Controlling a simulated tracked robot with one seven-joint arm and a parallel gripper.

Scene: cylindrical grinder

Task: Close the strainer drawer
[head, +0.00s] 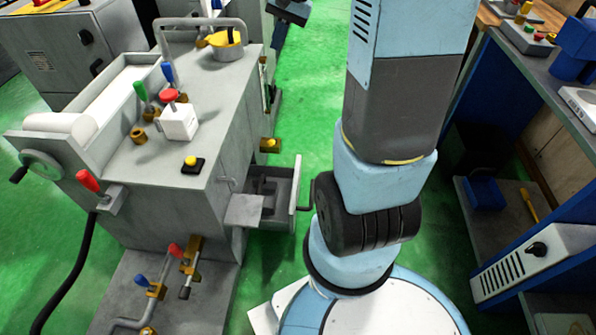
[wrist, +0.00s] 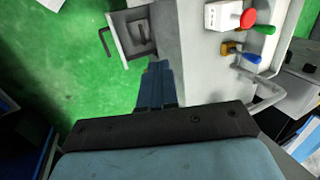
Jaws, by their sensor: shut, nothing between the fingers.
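The strainer drawer (head: 293,192) stands pulled out from the right side of the grey machine cabinet (head: 228,110) in the head view. A dark handle (head: 305,206) sticks out from its front panel. In the wrist view the drawer (wrist: 122,40) is at the upper left of the fingers, with its handle (wrist: 104,42) on its left side and a dark part inside.
A light grey plate (head: 244,210) sits at the drawer's left. Levers and a white box (head: 179,122) stand on the cabinet top, with a bent pipe rail (head: 200,22) at its far end. Green floor (head: 308,100) is clear beside the cabinet. A workbench (head: 530,75) stands at right.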

